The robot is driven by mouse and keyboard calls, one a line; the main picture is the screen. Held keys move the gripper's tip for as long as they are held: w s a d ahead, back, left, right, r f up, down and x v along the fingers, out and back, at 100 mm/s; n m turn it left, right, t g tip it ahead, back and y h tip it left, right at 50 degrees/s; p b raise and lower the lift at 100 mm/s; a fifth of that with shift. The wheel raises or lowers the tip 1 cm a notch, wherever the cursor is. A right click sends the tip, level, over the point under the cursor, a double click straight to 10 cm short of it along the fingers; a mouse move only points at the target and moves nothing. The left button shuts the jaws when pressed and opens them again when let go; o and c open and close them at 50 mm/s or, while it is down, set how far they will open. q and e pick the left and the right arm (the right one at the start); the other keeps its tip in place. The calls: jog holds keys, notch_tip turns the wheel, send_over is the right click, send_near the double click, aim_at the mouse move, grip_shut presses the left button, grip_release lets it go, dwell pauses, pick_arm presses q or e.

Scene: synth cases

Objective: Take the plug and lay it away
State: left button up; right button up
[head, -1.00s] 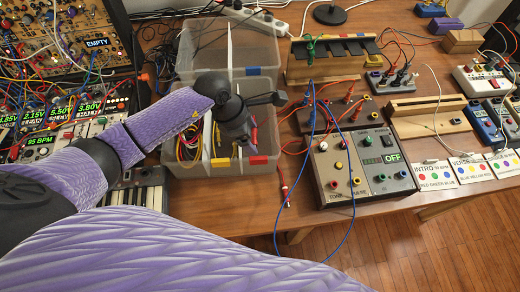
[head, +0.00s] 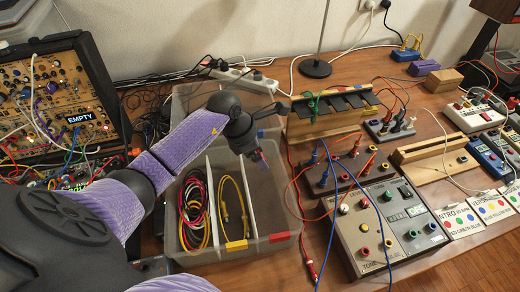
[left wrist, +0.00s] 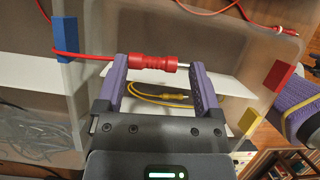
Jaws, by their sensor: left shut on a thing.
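My left gripper (head: 261,158) is over the right part of the near clear bin (head: 281,205). In the left wrist view the purple fingers (left wrist: 158,64) are shut on a red plug (left wrist: 152,62), which lies crosswise between them with its metal tip to the right. Its red cable (left wrist: 92,55) runs left past a blue tab (left wrist: 65,38). The near bin has white dividers: red, yellow and dark cables (head: 193,210) lie in the left compartment and a yellow cable (head: 224,198) in the middle one.
Another clear bin (head: 190,95) stands behind. A grey box with knobs (head: 365,235) and a wooden rack (head: 330,125) stand to the right. A red lead with a plug (head: 312,268) lies by the near bin's right side. A modular synth is at left.

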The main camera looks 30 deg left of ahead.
pick_arm(q)
jog(key=shift+f, duration=0.5)
jog(key=o, duration=1)
jog(key=shift+c, duration=0.2)
jog(key=p+v, duration=0.2)
jog(key=v, duration=0.8)
jog(key=shift+w, duration=0.1)
